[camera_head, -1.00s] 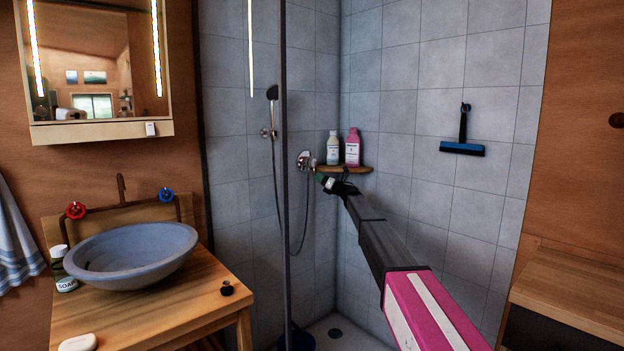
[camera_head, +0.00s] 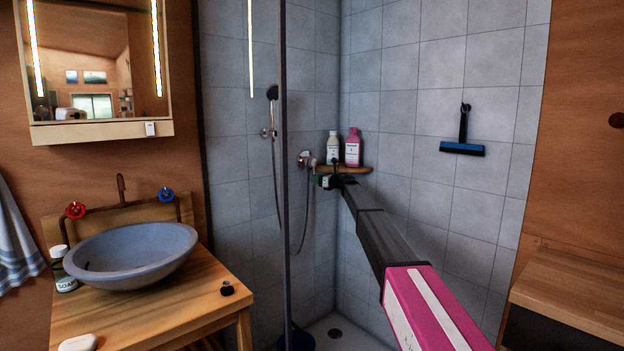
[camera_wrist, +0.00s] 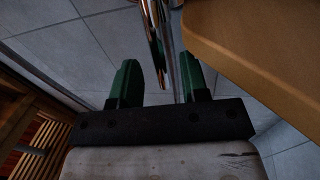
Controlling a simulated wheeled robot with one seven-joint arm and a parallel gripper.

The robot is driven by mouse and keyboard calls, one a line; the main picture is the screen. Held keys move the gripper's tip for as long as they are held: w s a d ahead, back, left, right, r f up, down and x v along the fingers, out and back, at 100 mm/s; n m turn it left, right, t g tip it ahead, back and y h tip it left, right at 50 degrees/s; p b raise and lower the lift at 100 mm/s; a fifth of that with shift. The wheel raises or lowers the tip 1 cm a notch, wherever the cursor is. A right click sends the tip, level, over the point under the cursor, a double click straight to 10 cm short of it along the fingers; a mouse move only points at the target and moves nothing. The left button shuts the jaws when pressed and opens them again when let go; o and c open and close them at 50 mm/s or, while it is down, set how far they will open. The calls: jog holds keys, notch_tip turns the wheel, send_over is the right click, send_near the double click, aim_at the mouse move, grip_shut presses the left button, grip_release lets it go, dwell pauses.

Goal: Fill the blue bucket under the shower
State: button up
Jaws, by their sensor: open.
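The blue bucket (camera_head: 302,338) is on the shower floor at the bottom of the head view, mostly hidden behind the glass edge and cut off by the frame. The chrome shower mixer (camera_head: 306,159) is on the tiled wall, left of the small shelf. The hand shower (camera_head: 272,93) hangs in its holder above it, with its hose looping down. My gripper (camera_head: 324,181) is just below and right of the mixer. In the wrist view my gripper (camera_wrist: 160,78) has its green fingers apart, with a chrome part (camera_wrist: 158,42) showing between and beyond them; contact cannot be told.
The wooden corner shelf (camera_head: 345,169) holds two bottles right above my gripper; its edge (camera_wrist: 250,50) is close in the wrist view. The glass panel edge (camera_head: 286,200) stands left of my arm. A basin (camera_head: 135,255) is on the left counter. A squeegee (camera_head: 462,148) hangs on the right wall.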

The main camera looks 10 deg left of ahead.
jog(key=shift+x, duration=1.95)
grip_shut()
jog(key=shift+s+a+r+m+y, duration=0.2)
jog(key=shift+s+a+m, duration=0.35)
jog(key=shift+m, duration=0.55)
jog(key=shift+s+a+r+m+y, duration=0.2)
jog(key=shift+s+a+m, duration=0.3)
jog(key=shift+m, duration=0.6)
jog(key=shift+s+d, duration=0.1)
grip_release()
jog(key=shift+f, duration=0.1)
